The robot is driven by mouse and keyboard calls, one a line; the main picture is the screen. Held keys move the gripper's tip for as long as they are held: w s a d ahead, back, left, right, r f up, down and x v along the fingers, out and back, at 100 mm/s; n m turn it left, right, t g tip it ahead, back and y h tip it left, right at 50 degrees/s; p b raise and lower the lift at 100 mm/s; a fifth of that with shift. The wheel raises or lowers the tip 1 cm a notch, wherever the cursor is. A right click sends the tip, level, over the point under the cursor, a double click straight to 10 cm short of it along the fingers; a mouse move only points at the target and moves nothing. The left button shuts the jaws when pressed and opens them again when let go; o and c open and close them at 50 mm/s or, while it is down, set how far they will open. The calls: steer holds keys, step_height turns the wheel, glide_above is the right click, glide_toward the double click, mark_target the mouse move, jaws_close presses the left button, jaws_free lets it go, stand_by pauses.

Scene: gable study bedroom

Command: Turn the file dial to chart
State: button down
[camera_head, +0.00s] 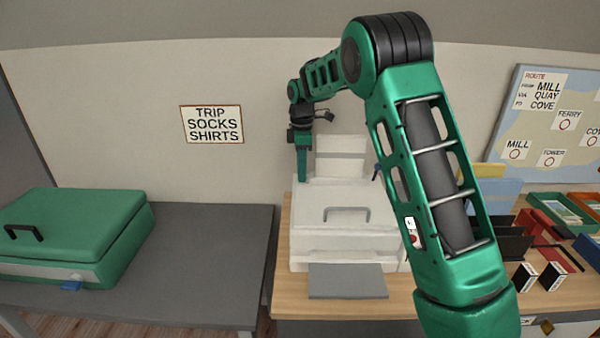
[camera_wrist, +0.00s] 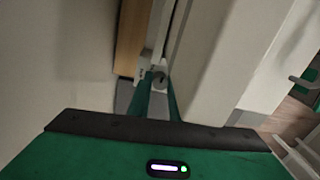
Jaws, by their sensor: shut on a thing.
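A white box-shaped machine like a printer (camera_head: 345,240) stands on the wooden desk in the head view. My gripper (camera_head: 302,178) points down at its back left side. The fingers are shut on the dial. The dial is hidden in the head view. Its labels are too small and blurred to read, so I cannot tell which setting it points to.
A green case (camera_head: 75,225) lies on the dark table (camera_head: 215,260) at left. A grey tray (camera_head: 347,281) juts from the machine's front. Black holders, coloured trays and small boxes (camera_head: 551,276) crowd the desk's right. A map board (camera_head: 555,115) stands behind.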

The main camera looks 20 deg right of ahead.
steer(key=m, duration=0.5)
steer(key=shift+w+r, duration=0.2)
steer(key=shift+w, duration=0.05)
steer(key=shift+m, duration=0.3)
steer(key=c, duration=1.9)
jaws_free()
steer(key=shift+f, duration=0.1)
steer(key=shift+s, duration=0.1)
step_height(320, 180, up, 11)
steer(key=shift+f, duration=0.15)
